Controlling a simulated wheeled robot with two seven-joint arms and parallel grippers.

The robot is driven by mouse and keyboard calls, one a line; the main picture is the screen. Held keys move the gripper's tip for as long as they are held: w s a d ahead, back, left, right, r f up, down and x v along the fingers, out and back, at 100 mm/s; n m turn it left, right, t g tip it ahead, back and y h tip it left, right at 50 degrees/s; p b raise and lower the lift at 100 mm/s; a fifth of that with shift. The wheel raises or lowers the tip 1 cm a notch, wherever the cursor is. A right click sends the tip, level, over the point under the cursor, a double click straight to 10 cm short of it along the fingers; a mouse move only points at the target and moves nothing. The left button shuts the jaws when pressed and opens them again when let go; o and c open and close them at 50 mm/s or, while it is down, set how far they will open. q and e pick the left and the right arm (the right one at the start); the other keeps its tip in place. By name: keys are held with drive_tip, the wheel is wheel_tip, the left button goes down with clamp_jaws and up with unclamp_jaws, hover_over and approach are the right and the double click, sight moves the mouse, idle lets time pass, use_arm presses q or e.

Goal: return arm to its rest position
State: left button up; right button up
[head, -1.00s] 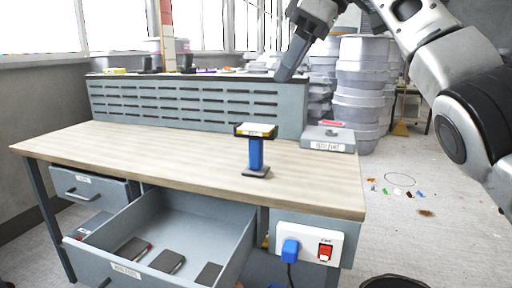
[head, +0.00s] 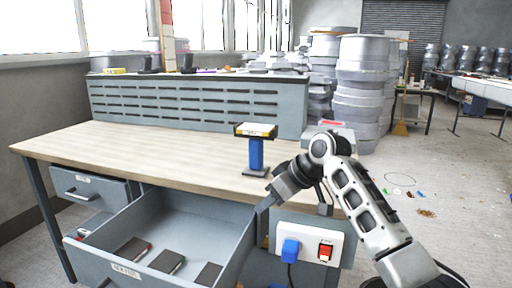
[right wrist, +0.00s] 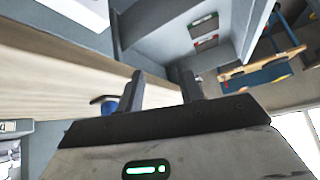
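My right arm comes in from the lower right in the head view, bent at the elbow. My right gripper (head: 262,205) points left and down, by the workbench's front edge and the right end of the open drawer (head: 180,200). In the right wrist view, its two fingers stand apart with nothing between them, so the gripper (right wrist: 163,82) is open and empty. My left arm and gripper are not in view.
The wooden workbench (head: 130,150) bears a blue stand (head: 256,155) near the gripper. A white socket panel with a blue plug (head: 290,250) and red switch (head: 325,251) is just below my arm. Several dark flat items lie in the drawer. Grey tub stacks (head: 362,90) stand behind.

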drive_tip(key=s+d+f+m+t, duration=0.2)
drive_tip(key=s+f, duration=0.4)
drive_tip(key=f, duration=0.4)
drive_tip(key=s+d+f+m+t, duration=0.1)
drive_tip(key=s+f+m, duration=0.2)
drive_tip(key=s+f, duration=0.55)
drive_tip(key=s+d+f+m+t+h, duration=0.2)
drive_tip(key=s+d+f, duration=0.2)
drive_tip(key=s+f, duration=0.3)
use_arm(q)
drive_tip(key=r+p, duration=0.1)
drive_tip(key=p, duration=0.1)
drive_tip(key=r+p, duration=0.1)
drive_tip(key=p, duration=0.2)
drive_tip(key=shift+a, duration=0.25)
use_arm(e)
drive_tip(key=s+d+r, duration=0.1)
drive_tip(key=s+r, duration=0.2)
drive_tip(key=s, duration=0.2)
drive_tip(key=s+d+r+m+t+h, duration=0.1)
drive_tip(key=s+d+r, duration=0.1)
drive_tip(key=s, duration=0.3)
drive_tip(key=shift+s+d+r+t, duration=0.2)
drive_tip(key=shift+s+r+t, duration=0.15)
drive_tip(key=shift+r, duration=0.1)
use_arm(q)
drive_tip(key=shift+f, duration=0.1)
use_arm(e)
drive_tip(key=shift+f, duration=0.2)
